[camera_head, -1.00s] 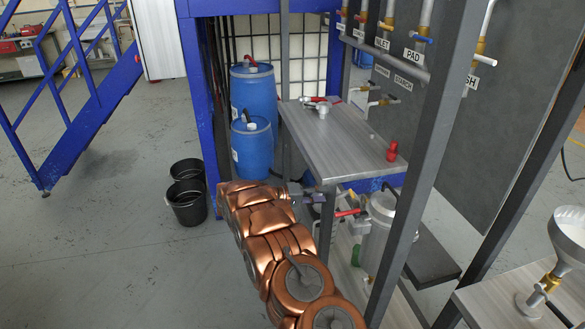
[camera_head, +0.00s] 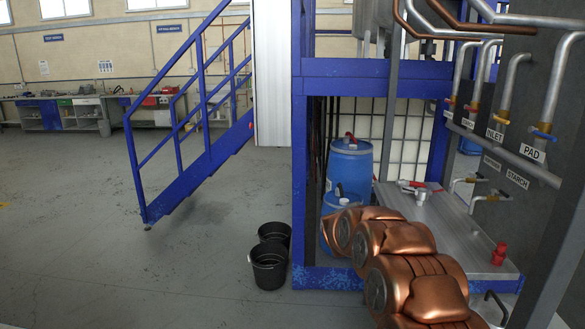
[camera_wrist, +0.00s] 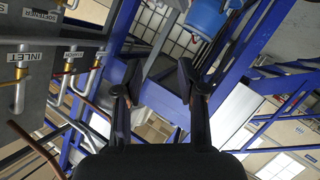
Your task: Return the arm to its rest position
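My copper-coloured arm (camera_head: 420,270) is folded across the lower right of the head view, in front of the grey shelf. My gripper (camera_wrist: 159,78) shows in the wrist view with its two black fingers apart and nothing between them. In the head view the gripper itself cannot be made out, hidden behind or beyond the arm links. The wrist view is strongly tilted.
The grey shelf (camera_head: 452,228) holds a red fitting (camera_head: 499,254) and a valve piece. Labelled pipes (camera_head: 549,92) stand at right. Blue drums (camera_head: 350,165) stand behind the arm. Two black buckets (camera_head: 269,266) stand on the floor. The left floor is clear.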

